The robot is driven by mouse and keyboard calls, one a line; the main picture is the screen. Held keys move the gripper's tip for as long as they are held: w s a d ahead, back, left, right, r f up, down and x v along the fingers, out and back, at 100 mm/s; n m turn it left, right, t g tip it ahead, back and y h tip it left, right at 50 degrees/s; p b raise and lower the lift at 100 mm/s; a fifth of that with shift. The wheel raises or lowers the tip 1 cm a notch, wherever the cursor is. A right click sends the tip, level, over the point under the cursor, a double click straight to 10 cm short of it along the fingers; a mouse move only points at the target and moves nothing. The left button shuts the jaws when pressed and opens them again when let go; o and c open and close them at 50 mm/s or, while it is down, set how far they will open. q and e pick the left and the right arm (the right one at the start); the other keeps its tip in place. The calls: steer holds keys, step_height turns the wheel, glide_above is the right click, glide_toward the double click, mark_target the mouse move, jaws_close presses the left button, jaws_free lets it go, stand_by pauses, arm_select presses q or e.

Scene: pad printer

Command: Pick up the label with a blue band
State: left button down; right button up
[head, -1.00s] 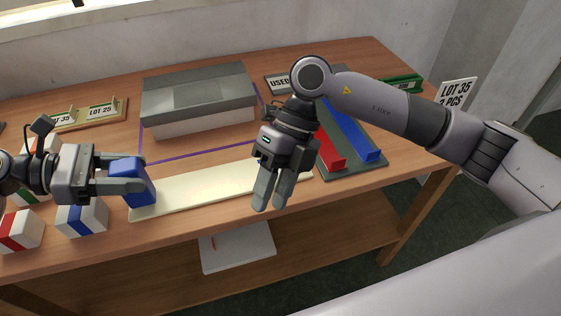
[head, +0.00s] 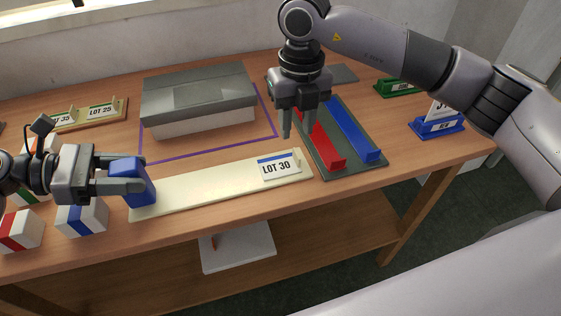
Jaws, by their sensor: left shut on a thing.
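The label with a blue band (head: 278,168) reads "LOT 30". It rests at the right end of a cream strip (head: 190,190), by a small upright post. My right gripper (head: 298,134) is above and beyond the label, near the red rail; its fingers look apart, with nothing seen between them. My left gripper (head: 140,186) is shut on a blue block (head: 127,167) at the left end of the strip.
A grey-lidded box (head: 198,98) stands behind the strip inside a purple outline. A dark tray with red (head: 325,150) and blue (head: 352,135) rails lies to the right. White boxes with coloured bands (head: 82,217) stand at left. A blue sign holder (head: 438,127) is at far right.

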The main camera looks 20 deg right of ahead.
mark_target(296, 151)
steer(key=shift+s+f, duration=0.15)
steer(key=shift+f, duration=3)
jaws_close()
